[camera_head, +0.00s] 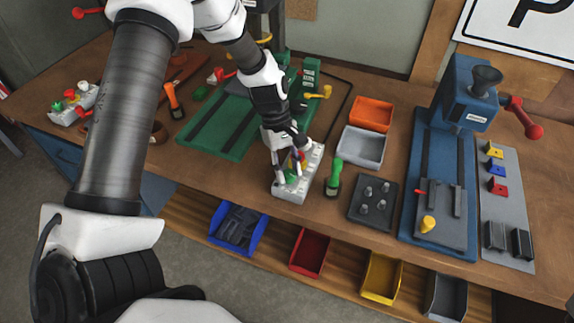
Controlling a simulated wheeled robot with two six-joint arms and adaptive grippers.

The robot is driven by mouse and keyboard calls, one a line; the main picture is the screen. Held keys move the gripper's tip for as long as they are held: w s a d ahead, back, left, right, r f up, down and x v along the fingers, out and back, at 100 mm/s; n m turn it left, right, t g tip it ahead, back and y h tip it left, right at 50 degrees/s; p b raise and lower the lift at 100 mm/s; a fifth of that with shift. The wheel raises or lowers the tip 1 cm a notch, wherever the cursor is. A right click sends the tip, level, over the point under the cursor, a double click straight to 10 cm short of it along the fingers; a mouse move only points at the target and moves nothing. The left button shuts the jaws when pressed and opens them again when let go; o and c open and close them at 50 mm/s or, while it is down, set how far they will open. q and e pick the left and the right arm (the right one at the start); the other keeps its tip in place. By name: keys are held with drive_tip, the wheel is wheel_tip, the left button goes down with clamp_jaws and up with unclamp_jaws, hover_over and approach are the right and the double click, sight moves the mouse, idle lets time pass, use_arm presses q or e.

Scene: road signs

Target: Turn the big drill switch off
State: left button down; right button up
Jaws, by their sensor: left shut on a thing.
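A pale switch box (312,160) with red, yellow and green controls stands on the wooden bench in the middle of the view. My left gripper (289,174) reaches down over this box, with its fingers around a control on top. It is shut on this switch, and the fingers hide part of it, so its exact position cannot be told. The blue drill press (468,97) stands to the right, with a red-knobbed handle. A green machine (237,118) stands behind and left of my gripper. My right gripper is not in view.
A second switch box (72,105) sits at the far left. A green-handled tool (335,175) lies close to the right of the gripper. Coloured bins line the front edge below.

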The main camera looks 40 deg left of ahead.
use_arm(q)
drive_tip(key=shift+s+m+g, duration=0.15)
drive_tip(key=shift+m+g, duration=0.15)
drive_tip(key=shift+m, duration=0.3)
drive_tip(key=shift+f, duration=0.1)
drive_tip(key=c, duration=1.1)
unclamp_jaws()
drive_tip(key=shift+d, duration=0.15)
drive_tip(key=v, duration=1.2)
drive_tip(key=shift+d, duration=0.2)
